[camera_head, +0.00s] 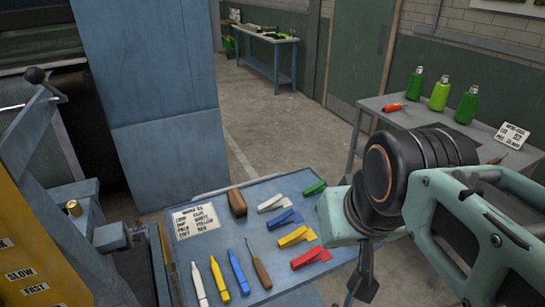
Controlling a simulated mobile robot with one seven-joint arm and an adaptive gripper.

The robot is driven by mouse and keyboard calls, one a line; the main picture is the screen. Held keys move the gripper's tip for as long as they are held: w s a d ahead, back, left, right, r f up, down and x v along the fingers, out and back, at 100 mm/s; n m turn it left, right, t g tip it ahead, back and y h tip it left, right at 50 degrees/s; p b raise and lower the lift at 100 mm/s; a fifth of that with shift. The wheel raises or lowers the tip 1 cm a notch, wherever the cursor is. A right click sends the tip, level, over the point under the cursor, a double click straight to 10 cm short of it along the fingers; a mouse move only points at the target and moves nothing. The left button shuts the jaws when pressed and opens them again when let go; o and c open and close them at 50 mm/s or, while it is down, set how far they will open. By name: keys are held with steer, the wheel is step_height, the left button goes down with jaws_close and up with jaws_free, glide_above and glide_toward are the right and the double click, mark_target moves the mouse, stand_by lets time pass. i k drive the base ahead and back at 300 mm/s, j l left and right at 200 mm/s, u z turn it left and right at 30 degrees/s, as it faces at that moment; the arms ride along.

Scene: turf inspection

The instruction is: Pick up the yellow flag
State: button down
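A yellow flag-like piece (297,237), flat with a slanted narrow end, lies on the blue-grey table in front of me. It lies between a blue piece (285,219) and a red piece (311,258) of the same shape. A yellow marker-like stick (219,278) lies farther left on the same table. My gripper (362,288) hangs down at the table's right edge, to the right of and apart from the yellow piece. Its fingers are dark and seen from a poor angle, so I cannot tell if they are open. Nothing held shows.
A white piece (273,202) and a green piece (314,187) continue the row. White and blue sticks, a brown-handled tool (258,259), a brown block (237,202) and a label card (195,221) lie left. A side table (400,118) holds green bottles behind my arm.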

mark_target(298, 235)
steer(key=u, duration=2.1)
steer(key=z, duration=2.15)
steer(key=i+l+z, duration=0.15)
steer(key=i+z, duration=0.25)
steer(key=i+l+u, duration=0.2)
steer(key=l+u, duration=0.15)
steer(key=l, duration=0.2)
